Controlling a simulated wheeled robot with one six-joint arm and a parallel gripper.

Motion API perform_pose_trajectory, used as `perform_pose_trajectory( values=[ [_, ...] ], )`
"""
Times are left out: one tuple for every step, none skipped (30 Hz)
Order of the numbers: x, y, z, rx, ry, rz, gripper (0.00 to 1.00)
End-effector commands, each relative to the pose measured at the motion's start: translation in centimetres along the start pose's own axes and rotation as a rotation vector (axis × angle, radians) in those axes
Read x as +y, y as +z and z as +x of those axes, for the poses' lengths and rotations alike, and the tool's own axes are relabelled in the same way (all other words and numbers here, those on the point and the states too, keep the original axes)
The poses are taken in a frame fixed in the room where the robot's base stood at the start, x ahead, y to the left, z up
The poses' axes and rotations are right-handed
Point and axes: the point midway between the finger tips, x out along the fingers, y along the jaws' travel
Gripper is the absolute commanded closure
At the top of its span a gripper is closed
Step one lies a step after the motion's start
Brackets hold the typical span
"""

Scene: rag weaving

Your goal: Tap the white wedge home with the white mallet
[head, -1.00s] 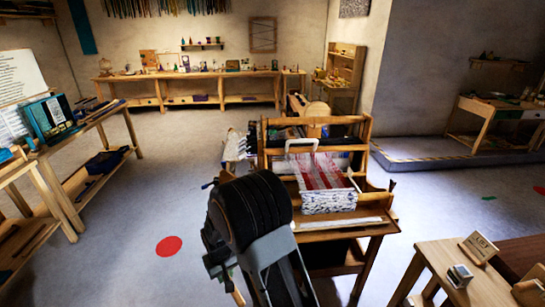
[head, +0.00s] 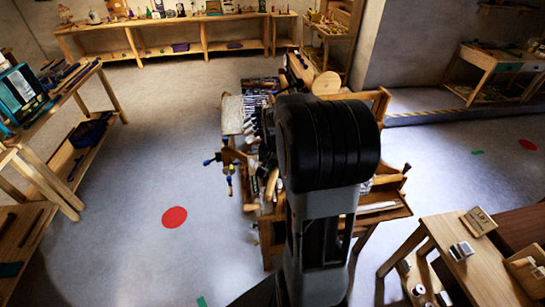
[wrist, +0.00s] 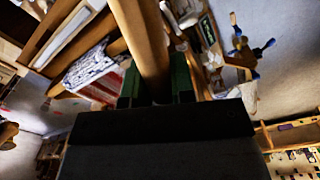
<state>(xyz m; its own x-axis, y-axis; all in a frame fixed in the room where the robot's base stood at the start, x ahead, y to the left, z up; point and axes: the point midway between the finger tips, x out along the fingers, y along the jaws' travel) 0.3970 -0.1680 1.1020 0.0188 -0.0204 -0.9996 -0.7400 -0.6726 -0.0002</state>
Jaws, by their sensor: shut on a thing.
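In the wrist view the green fingers of my gripper (wrist: 156,84) are shut on a light wooden handle (wrist: 140,38), presumably the mallet's. The handle runs up out of the picture, so no mallet head shows and its colour cannot be told. In the head view my arm hides the gripper and most of the loom (head: 385,200). I cannot pick out the white wedge in either view. In the wrist view the loom's woven red and white cloth (wrist: 92,72) lies left of the handle.
Blue-tipped handles (head: 229,172) stick out at the loom's left side. A small wooden table (head: 455,265) with a sign and spools stands at the lower right. A workbench (head: 75,115) is at the left. The floor around the red disc (head: 174,217) is clear.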

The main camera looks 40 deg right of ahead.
Motion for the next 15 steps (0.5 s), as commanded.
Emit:
perform_pose_trajectory(
  values=[
    [0.20, -0.09, -0.22, 0.001, 0.000, 0.007, 1.00],
    [0.28, -0.12, -0.23, 0.001, 0.000, 0.010, 1.00],
    [0.35, -0.15, -0.21, 0.001, 0.000, 0.012, 1.00],
    [0.40, -0.17, -0.19, 0.001, 0.000, 0.013, 1.00],
    [0.43, -0.19, -0.17, 0.001, 0.000, 0.014, 1.00],
    [0.47, -0.21, -0.16, 0.001, 0.000, 0.015, 1.00],
    [0.50, -0.23, -0.16, 0.001, 0.000, 0.015, 1.00],
    [0.51, -0.24, -0.16, 0.001, 0.000, 0.016, 1.00],
    [0.52, -0.24, -0.15, 0.001, 0.000, 0.016, 1.00],
    [0.52, -0.23, -0.14, 0.002, 0.000, 0.016, 1.00],
    [0.51, -0.20, -0.13, 0.002, 0.000, 0.016, 1.00],
    [0.50, -0.14, -0.11, 0.002, 0.000, 0.015, 1.00],
    [0.49, -0.11, -0.01, 0.002, 0.001, 0.015, 1.00],
    [0.47, -0.10, 0.14, 0.002, 0.001, 0.015, 1.00],
    [0.45, -0.09, 0.36, 0.002, 0.001, 0.014, 1.00]
  ],
)
